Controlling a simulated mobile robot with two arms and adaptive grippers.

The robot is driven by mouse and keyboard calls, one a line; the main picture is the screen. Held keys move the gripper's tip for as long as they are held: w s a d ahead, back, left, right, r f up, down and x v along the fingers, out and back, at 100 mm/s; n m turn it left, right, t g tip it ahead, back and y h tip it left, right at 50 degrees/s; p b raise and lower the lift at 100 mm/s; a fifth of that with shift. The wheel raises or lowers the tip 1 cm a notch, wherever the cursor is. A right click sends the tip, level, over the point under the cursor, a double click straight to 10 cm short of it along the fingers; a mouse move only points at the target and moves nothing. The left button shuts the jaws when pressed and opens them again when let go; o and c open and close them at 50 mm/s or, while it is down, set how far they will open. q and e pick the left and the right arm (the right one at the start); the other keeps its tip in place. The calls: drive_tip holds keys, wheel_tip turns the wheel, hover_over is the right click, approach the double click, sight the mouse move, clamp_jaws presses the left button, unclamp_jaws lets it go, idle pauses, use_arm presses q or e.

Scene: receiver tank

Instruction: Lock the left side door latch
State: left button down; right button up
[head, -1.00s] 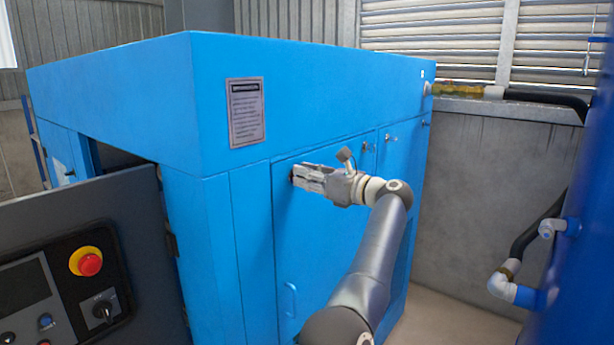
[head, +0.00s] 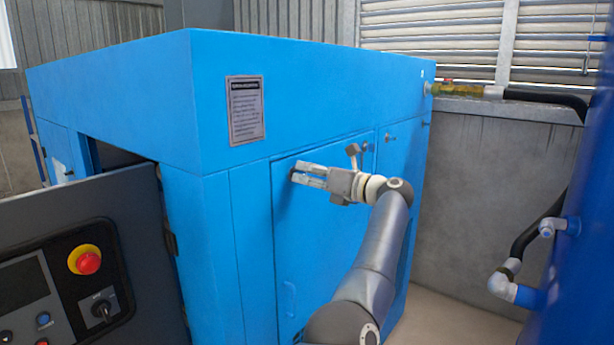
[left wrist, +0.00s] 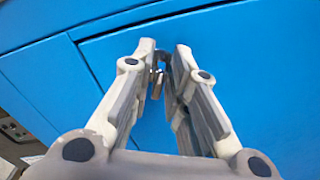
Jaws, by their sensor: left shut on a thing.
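The left side door (head: 325,235) is a flat blue panel on the blue cabinet, and it looks closed in its frame. Its left latch (left wrist: 157,80) is a small metal piece near the door's upper corner. My left gripper (head: 297,175) reaches it from the right in the head view. In the left wrist view, the fingertips (left wrist: 162,52) are on both sides of the latch and shut on it. The fingers largely hide the latch in the head view, and its exact angle is hard to tell. My right gripper is in neither view.
Another latch (head: 389,138) sits on the panel to the right. A dark open door with a control panel (head: 62,285) stands at the front left.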

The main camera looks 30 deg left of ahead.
use_arm(q)
drive_tip(key=m+p, duration=0.1)
drive_tip(key=m, duration=0.3)
drive_tip(key=m+p, duration=0.1)
drive_tip(key=m, duration=0.3)
drive_tip(key=m+p, duration=0.1)
drive_tip(key=m, duration=0.3)
drive_tip(key=shift+w+f+m+p, duration=0.25)
drive_tip(key=shift+m+p, duration=0.15)
idle(0.3)
drive_tip(key=c, duration=1.6)
unclamp_jaws()
drive_tip(key=shift+f, duration=0.1)
drive_tip(key=shift+d, duration=0.1)
drive_tip(key=d, duration=1.2)
drive_tip(key=shift+s, duration=0.45)
